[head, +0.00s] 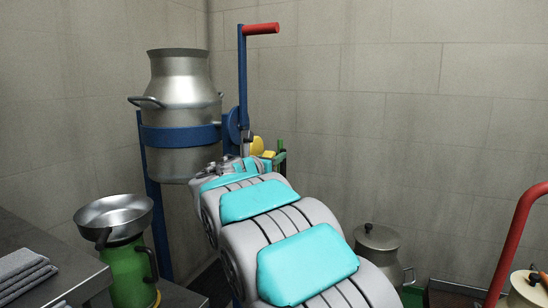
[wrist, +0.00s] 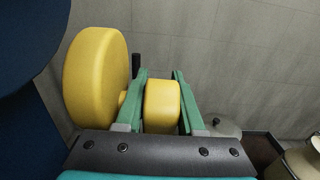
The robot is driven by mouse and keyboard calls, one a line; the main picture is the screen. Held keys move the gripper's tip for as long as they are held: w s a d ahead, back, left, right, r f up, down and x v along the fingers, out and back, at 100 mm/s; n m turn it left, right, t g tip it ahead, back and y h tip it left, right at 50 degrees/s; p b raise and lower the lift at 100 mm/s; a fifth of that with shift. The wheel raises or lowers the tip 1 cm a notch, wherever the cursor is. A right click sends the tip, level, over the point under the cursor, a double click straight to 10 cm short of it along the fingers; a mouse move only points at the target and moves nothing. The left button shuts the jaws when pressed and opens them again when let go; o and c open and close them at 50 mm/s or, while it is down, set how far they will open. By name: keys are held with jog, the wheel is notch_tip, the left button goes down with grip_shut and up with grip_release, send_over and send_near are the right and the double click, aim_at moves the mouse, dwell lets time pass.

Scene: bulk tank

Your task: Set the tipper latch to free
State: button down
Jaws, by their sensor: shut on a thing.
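The tipper is a blue frame with a band (head: 180,136) around a large metal can (head: 178,85), which stands upright. A blue lever (head: 242,75) with a red handle (head: 261,29) rises beside it. In the wrist view a big yellow disc (wrist: 92,80) sits beside a dark blue part (wrist: 25,50). A smaller yellow knob (wrist: 161,106) joins the disc by a short stem. It appears to be the tipper latch; its setting cannot be read. My gripper (wrist: 159,76) has green fingers shut on this knob. In the head view my gripper (head: 279,158) is partly hidden by my arm.
A steel bowl (head: 113,214) rests on a green stand (head: 130,272) at lower left, beside a counter with folded grey cloths (head: 24,272). A lidded can (head: 377,243) stands at lower right. A red curved rail (head: 512,240) is at far right. Tiled walls close the corner behind.

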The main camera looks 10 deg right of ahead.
jog(key=shift+r, duration=0.1)
jog(key=p, duration=0.3)
jog(key=r+p, duration=0.1)
jog(key=p, duration=0.2)
jog(key=shift+w+a+g+y+p, duration=0.1)
jog(key=shift+a+g+y+p, duration=0.2)
jog(key=shift+y+p, duration=0.1)
jog(key=shift+d+f+p, duration=0.1)
jog(key=shift+p, duration=0.5)
jog(key=shift+f+g+p, duration=0.2)
jog(key=shift+g+p, duration=0.1)
jog(key=shift+p, duration=0.6)
jog(key=shift+f+g+y+p, duration=0.15)
jog(key=shift+g+y+p, duration=0.2)
jog(key=shift+p, duration=0.6)
jog(key=shift+f+g+y, duration=0.6)
jog(key=shift+g+y, duration=0.15)
jog(key=shift+g, duration=0.1)
jog(key=shift+f, duration=0.1)
jog(key=c, duration=0.5)
grip_release()
